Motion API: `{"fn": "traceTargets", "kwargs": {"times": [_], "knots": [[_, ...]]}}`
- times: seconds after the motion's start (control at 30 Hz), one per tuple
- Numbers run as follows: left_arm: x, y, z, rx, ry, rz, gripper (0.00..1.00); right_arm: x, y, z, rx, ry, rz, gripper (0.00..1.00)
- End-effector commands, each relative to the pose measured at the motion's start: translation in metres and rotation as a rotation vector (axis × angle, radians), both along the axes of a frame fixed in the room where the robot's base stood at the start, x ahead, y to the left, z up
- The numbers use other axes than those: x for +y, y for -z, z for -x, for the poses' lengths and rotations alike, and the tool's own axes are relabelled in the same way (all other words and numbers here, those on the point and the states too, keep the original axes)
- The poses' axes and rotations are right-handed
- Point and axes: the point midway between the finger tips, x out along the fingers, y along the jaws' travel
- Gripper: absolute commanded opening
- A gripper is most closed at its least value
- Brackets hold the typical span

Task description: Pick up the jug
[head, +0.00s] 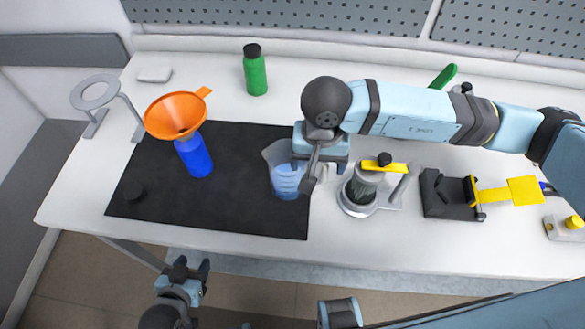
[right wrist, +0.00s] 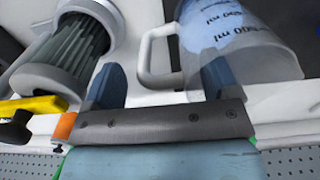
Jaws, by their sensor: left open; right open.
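The jug (head: 284,180) is a clear measuring jug with blue content or tint, standing on the black mat (head: 240,212) near its right edge. My right gripper (head: 320,167) is open above the jug's right side and partly covers it. In the right wrist view the jug (right wrist: 245,45) is at upper right, and its white handle (right wrist: 146,62) appears between the open fingers (right wrist: 161,82). Contact between fingers and handle cannot be told. My left gripper (head: 192,268) is open and empty, low in front of the table.
An orange funnel (head: 174,116) sits on a blue bottle (head: 195,158) on the mat. A green bottle (head: 254,72) stands behind. Right of the jug is a grey ribbed device (head: 361,190), also in the right wrist view (right wrist: 65,50), then a black and yellow fixture (head: 448,195).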

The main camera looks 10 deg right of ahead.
Motion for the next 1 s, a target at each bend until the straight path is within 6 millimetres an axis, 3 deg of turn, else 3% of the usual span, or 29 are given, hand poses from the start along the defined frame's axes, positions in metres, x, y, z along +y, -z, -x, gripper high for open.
{"fn": "traceTargets", "kwargs": {"times": [0.13, 0.37, 0.67, 1.0], "knots": [[0.0001, -0.0042, -0.0007, -0.003, 0.0, 0.001, 0.51, 0.0009, 0.0134, 0.0004, 0.0, -0.001, -0.002, 0.82], [0.0001, -0.0054, -0.0014, -0.007, -0.001, 0.001, 0.51, 0.0009, 0.0153, 0.0, -0.001, -0.001, -0.002, 0.82], [0.0003, -0.0059, -0.0017, -0.008, -0.001, 0.002, 0.51, 0.0009, 0.0151, 0.0, -0.001, -0.001, -0.002, 0.17], [0.0002, -0.0057, -0.0016, -0.008, -0.001, 0.002, 0.51, 0.001, 0.0134, -0.0002, -0.002, -0.001, -0.003, 0.17]]}}
